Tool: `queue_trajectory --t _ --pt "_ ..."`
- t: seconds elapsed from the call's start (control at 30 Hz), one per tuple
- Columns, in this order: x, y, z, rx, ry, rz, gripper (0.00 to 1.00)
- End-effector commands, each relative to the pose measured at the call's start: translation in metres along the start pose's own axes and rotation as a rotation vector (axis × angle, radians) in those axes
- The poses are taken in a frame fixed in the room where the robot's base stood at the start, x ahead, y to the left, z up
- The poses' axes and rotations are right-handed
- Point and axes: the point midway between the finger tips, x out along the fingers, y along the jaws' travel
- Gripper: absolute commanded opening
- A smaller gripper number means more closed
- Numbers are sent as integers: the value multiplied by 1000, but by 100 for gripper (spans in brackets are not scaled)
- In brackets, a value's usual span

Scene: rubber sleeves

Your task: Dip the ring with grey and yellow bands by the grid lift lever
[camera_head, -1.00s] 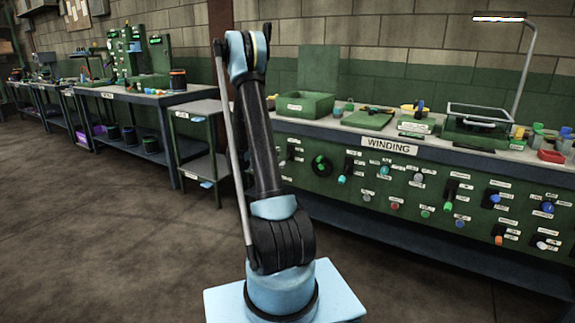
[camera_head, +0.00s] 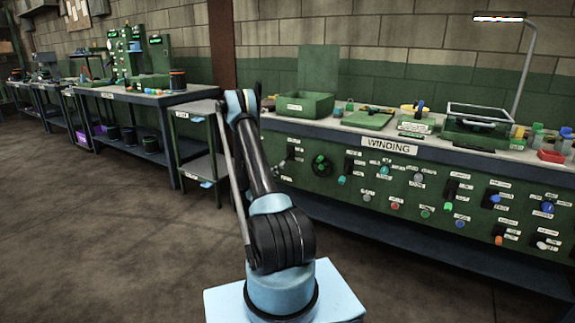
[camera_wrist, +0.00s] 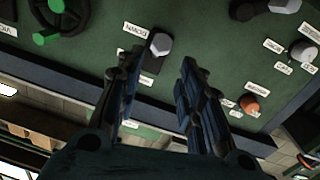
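My gripper (camera_wrist: 160,68) is open and empty in the wrist view, its two dark fingers apart and pointing at the green panel. A grey knob (camera_wrist: 160,44) on a black plate shows beyond the fingertips, apart from them. In the head view my arm is folded lower and the gripper is mostly hidden behind it. A dark green box (camera_head: 473,133) with a metal frame (camera_head: 478,112) above it stands on the bench at right. I cannot make out the ring with grey and yellow bands, or which panel control is the grid lift lever.
The bench marked WINDING (camera_head: 388,146) has a front panel with several knobs and levers. On top are a green tray (camera_head: 305,104), a red tray (camera_head: 551,156) and a lamp (camera_head: 526,60). A lower side table (camera_head: 196,108) stands left. The floor at left is clear.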

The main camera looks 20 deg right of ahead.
Motion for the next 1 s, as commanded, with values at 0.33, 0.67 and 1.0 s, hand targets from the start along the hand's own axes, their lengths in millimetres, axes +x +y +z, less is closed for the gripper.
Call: queue_trajectory --t 0.33,0.67,1.0 --pt "57 1 0 -1 -1 3 35" --pt "115 1 0 -1 -1 2 35" --pt "159 1 0 -1 -1 1 35"
